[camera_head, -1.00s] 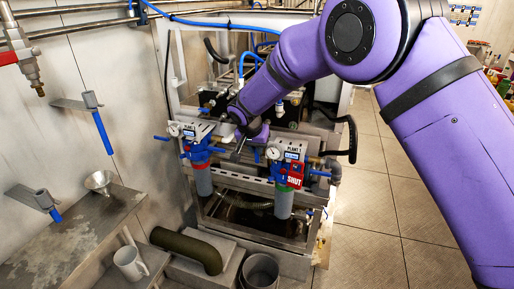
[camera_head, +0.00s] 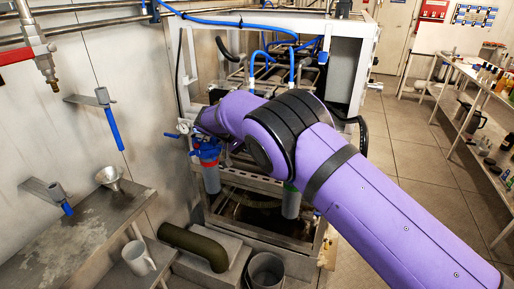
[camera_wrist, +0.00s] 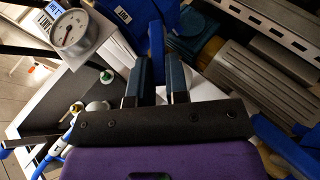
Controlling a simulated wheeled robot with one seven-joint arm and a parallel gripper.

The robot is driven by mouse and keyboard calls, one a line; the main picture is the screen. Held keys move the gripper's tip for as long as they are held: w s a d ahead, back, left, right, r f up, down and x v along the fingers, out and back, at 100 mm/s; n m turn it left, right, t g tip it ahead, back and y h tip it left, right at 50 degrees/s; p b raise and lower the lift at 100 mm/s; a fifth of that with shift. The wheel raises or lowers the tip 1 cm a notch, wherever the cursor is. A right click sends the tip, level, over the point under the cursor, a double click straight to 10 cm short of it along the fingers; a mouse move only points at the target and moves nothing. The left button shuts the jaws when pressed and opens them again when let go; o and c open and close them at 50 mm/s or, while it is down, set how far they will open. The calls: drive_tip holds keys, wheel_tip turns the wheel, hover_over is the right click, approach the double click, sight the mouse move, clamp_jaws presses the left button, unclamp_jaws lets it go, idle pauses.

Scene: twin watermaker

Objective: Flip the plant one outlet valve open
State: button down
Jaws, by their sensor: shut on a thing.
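In the wrist view my gripper (camera_wrist: 158,65) has its two fingers closed around a narrow dark-blue lever (camera_wrist: 157,38) in front of a blue body. I cannot tell for certain that this is the plant one outlet valve handle. A round white gauge (camera_wrist: 70,29) and a partly cut-off label sit to the left of the lever. In the head view my gripper is hidden behind my purple arm, which reaches to the left filter unit (camera_head: 208,150).
A dark green hose (camera_head: 195,245) and a metal bucket (camera_head: 265,271) are on the near side. The tiled floor (camera_head: 420,165) to the right is open, before shelves.

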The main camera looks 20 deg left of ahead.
drive_tip(key=shift+a+f+h, duration=0.15)
drive_tip(key=shift+a+h, duration=0.05)
drive_tip(key=shift+h, duration=0.3)
drive_tip(key=c, duration=1.4)
unclamp_jaws()
